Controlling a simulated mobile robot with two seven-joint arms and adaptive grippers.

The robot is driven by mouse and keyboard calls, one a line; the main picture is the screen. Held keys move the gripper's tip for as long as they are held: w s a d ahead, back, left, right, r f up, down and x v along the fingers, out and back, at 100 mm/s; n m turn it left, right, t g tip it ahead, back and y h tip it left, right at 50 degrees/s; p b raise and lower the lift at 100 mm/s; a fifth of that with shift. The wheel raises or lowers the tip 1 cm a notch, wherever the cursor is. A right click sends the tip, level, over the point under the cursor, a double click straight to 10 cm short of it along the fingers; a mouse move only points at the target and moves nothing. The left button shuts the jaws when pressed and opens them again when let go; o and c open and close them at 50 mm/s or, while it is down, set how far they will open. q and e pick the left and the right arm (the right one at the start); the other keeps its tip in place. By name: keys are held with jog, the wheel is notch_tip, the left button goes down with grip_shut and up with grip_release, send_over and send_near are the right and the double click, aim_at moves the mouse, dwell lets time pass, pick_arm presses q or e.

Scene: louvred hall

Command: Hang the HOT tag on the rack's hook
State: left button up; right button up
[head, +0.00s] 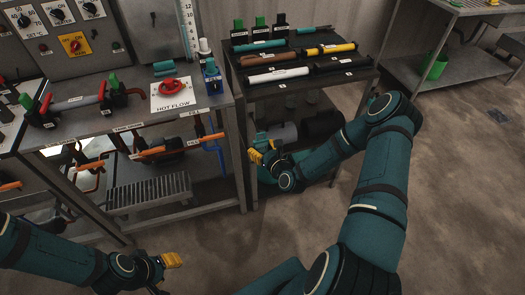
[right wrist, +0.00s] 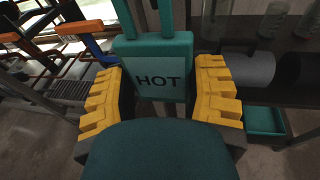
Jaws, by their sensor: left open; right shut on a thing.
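The HOT tag (right wrist: 160,80) is a teal piece with a pale face lettered HOT. It is upright between the yellow fingers of my right gripper (right wrist: 161,98) in the right wrist view, with two teal uprights rising from its top. In the head view my right gripper (head: 262,150) is beside the front of the dark tool stand, below its top. My left gripper (head: 172,260) is open and empty at the lower left, over the floor. I cannot pick out the rack's hook with certainty in either view.
A metal bench (head: 130,127) with a red valve (head: 172,87) on a HOT FLOW plate stands at left. Orange levers (head: 207,138) stick out under its top. The dark stand (head: 290,85) holds several tools. Open floor (head: 450,190) lies at right.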

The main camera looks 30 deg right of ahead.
jog(key=shift+w+d+b, duration=0.25)
jog(key=shift+w+b, duration=0.25)
jog(key=shift+w, duration=0.6)
jog(key=shift+w+d+b, duration=0.25)
jog(key=shift+w+b, duration=0.2)
jog(key=shift+w, duration=0.65)
jog(key=shift+w+d+b, duration=0.25)
jog(key=shift+w+b, duration=0.25)
jog(key=shift+w, duration=0.6)
jog(key=shift+f, duration=0.3)
jog(key=shift+f, duration=0.3)
jog(key=o, duration=1.3)
